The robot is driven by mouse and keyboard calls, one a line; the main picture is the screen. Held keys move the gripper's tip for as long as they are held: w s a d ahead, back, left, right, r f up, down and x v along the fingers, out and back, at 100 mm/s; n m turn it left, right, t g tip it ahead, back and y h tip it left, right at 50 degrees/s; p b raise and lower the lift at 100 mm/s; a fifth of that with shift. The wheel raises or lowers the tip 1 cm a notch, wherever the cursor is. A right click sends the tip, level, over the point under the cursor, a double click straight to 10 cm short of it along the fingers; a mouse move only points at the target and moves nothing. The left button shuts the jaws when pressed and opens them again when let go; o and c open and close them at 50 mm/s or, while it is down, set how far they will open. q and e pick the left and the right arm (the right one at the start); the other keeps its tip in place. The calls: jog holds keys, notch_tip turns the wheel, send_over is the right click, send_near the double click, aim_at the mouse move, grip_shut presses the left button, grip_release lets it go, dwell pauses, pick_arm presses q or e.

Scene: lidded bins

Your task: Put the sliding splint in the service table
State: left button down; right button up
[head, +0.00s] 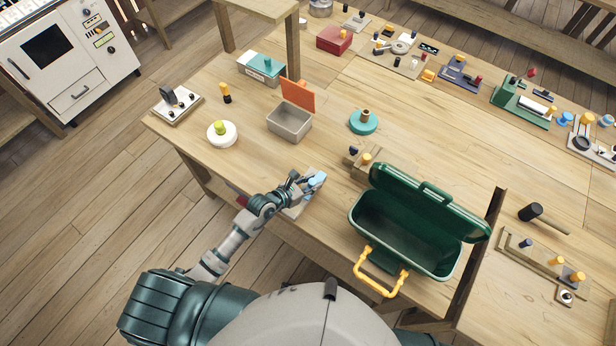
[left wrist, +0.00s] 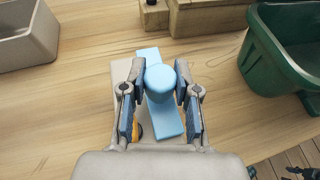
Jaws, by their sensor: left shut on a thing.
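A light blue flat bar with a round blue knob, which looks like the sliding splint (head: 317,180), lies at the near edge of the wooden table (head: 235,170). In the left wrist view the knob (left wrist: 161,78) stands between the fingers, and the bar (left wrist: 168,120) runs under it across a beige base plate (left wrist: 122,72). My left gripper (head: 303,183) is shut on the knob from the near side; it also shows in the left wrist view (left wrist: 158,88). The fingers hide part of the base. My right gripper is not in view.
An open green case (head: 405,235) with a yellow handle stands right of the gripper. A grey box (head: 289,124) with a raised orange lid is behind it. A wooden block (head: 365,170) sits close by. Several devices line the far side.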

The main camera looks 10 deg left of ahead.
pick_arm(q)
jog(key=w, duration=0.3)
jog(key=shift+a, duration=0.3)
jog(key=shift+w+a, duration=0.1)
jog(key=shift+w, duration=0.2)
jog(key=shift+f, duration=0.35)
jog(key=shift+a+f+b, duration=0.2)
jog(key=shift+f, duration=0.45)
jog(key=shift+a+f+b, duration=0.15)
jog(key=shift+a+f, duration=0.05)
jog(key=shift+f, duration=0.4)
jog(key=shift+a+f, duration=0.15)
jog(key=shift+f, duration=0.1)
jog(key=shift+a, duration=0.15)
jog(key=c, duration=1.1)
grip_release()
jog(key=shift+f, duration=0.1)
jog(key=shift+o, duration=1.2)
jog(key=shift+d, duration=0.5)
jog(key=shift+s+a, duration=0.1)
jog(key=shift+s, duration=0.05)
jog(key=v, duration=1.2)
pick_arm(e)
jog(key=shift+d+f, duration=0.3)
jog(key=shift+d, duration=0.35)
